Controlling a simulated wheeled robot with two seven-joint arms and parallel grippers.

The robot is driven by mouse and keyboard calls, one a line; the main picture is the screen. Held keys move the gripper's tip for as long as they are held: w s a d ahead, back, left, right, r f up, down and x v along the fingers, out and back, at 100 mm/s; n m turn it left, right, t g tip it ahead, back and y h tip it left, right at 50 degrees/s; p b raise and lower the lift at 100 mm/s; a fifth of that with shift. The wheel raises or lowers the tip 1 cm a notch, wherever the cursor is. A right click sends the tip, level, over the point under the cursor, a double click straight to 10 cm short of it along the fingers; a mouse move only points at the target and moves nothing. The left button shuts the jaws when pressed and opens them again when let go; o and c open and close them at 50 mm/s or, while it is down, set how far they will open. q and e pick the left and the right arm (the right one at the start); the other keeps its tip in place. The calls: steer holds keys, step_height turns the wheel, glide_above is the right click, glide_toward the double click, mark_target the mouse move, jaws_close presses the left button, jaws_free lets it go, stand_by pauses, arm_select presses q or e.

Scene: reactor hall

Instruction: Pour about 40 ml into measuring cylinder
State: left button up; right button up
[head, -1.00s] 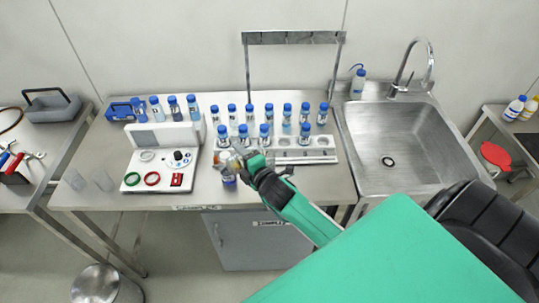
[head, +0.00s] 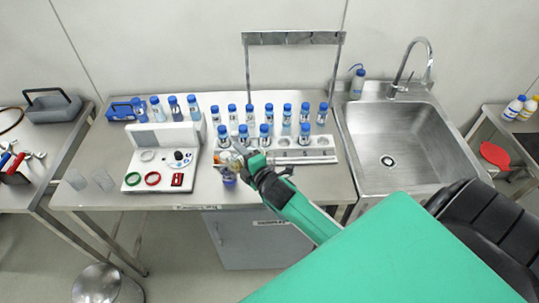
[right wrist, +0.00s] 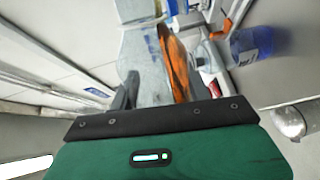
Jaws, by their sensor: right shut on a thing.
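My right gripper (head: 242,163) is shut at the front of the steel bench, in front of the bottle rack. In the right wrist view, a clear, see-through vessel (right wrist: 137,48) shows at its fingers; whether it is the measuring cylinder I cannot tell. A small bottle with blue in it (head: 229,180) stands just beside and below the fingers, and a blue bottle with a pale label (right wrist: 254,44) shows in the right wrist view. No liquid level can be read. My left gripper is not in view.
A white rack (head: 303,156) holds several blue-capped bottles, with more behind. A sink (head: 390,130) is at the right.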

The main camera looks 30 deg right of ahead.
steer(key=shift+r+p, duration=0.2)
steer(key=shift+p, duration=0.2)
stand_by(0.7)
step_height(320, 180, down, 2)
steer(key=n+b, duration=0.1)
steer(key=b, duration=0.4)
steer(key=shift+f, duration=0.25)
steer(key=shift+n, duration=0.4)
steer(key=shift+r, duration=0.2)
steer(key=shift+d+f+n+h+b, duration=0.1)
steer(key=shift+f+n+h+b, duration=0.2)
steer(key=shift+n+b, duration=0.4)
steer(key=shift+d+f+n+h+b, duration=0.1)
steer(key=shift+f+n+h+b, duration=0.15)
steer(key=shift+n+b, duration=0.45)
